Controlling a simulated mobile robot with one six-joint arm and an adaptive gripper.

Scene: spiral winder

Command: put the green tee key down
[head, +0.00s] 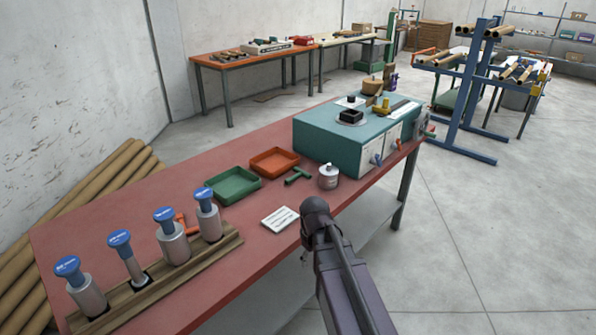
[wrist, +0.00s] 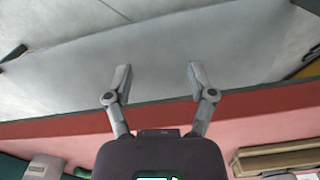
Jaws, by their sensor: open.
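The green tee key (head: 298,176) lies on the red bench top (head: 130,215) in the head view. It is just right of the green tray (head: 234,188) and left of a small metal pot (head: 328,177). My gripper (wrist: 158,80) is open in the wrist view, with nothing between its fingers. The fingers show against the grey floor beyond the bench edge, apart from the key. In the head view my arm reaches in from the bottom, and the gripper itself cannot be made out there.
An orange tray (head: 274,161) and a teal machine (head: 345,143) stand behind the key. A white card (head: 280,219) lies in front. A wooden rack (head: 175,275) with several blue-capped plugs is at the near left. Bare bench top lies between rack and card.

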